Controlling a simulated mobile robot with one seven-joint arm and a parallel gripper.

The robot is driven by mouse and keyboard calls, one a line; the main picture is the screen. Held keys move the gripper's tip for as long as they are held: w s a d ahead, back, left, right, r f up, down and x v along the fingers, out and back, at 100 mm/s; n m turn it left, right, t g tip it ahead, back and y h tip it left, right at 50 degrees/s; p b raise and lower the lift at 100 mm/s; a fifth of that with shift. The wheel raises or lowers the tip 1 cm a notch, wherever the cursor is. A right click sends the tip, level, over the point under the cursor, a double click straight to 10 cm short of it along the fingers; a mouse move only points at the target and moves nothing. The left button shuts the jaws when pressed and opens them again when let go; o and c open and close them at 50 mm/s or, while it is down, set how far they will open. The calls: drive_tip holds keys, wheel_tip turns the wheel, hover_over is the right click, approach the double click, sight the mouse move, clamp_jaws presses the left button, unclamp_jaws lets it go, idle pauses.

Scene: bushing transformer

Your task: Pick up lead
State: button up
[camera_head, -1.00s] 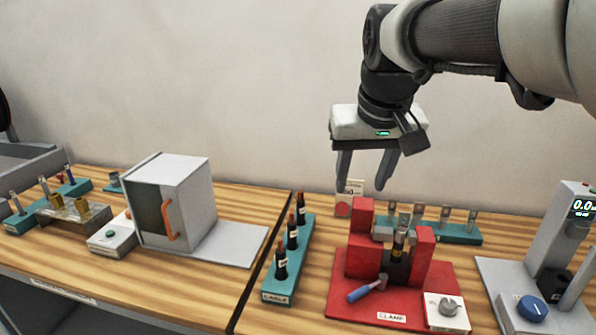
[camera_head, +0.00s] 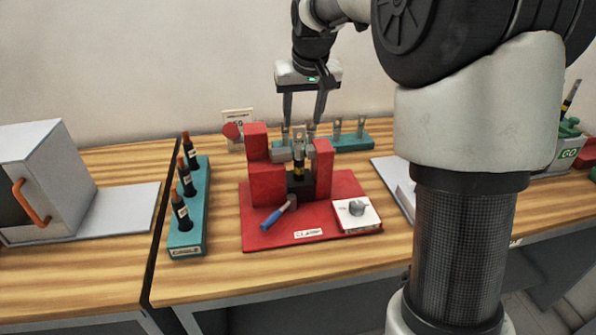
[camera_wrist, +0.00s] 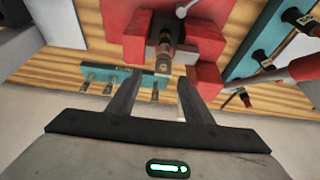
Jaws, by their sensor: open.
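No part is marked as the lead. The likeliest is the upright dark piece with a yellow band and silver flat top (camera_head: 299,162), standing in the red clamp (camera_head: 265,184). In the wrist view this piece (camera_wrist: 164,58) shows just beyond the fingertips. My gripper (camera_head: 304,114) is open and empty, fingers pointing down, above or slightly behind the clamp. In the wrist view, nothing is between the fingers of my gripper (camera_wrist: 158,88). Several silver flat-topped pieces stand in a teal rack (camera_head: 352,142) behind the clamp, partly hidden by it.
A teal rack (camera_head: 186,236) with several dark orange-tipped pieces stands left of the clamp. A blue-handled lever (camera_head: 274,216) and a white box with a knob (camera_head: 356,212) are on the clamp's base. A grey cabinet (camera_head: 45,165) is at the far left.

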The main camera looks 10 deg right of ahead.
sight(299, 129)
drive_tip(key=x, duration=0.5)
drive_tip(key=shift+s+a+f, duration=0.1)
drive_tip(key=shift+a+f, duration=0.15)
drive_tip(key=shift+f, duration=0.25)
drive_tip(key=shift+r, duration=0.1)
clamp_jaws()
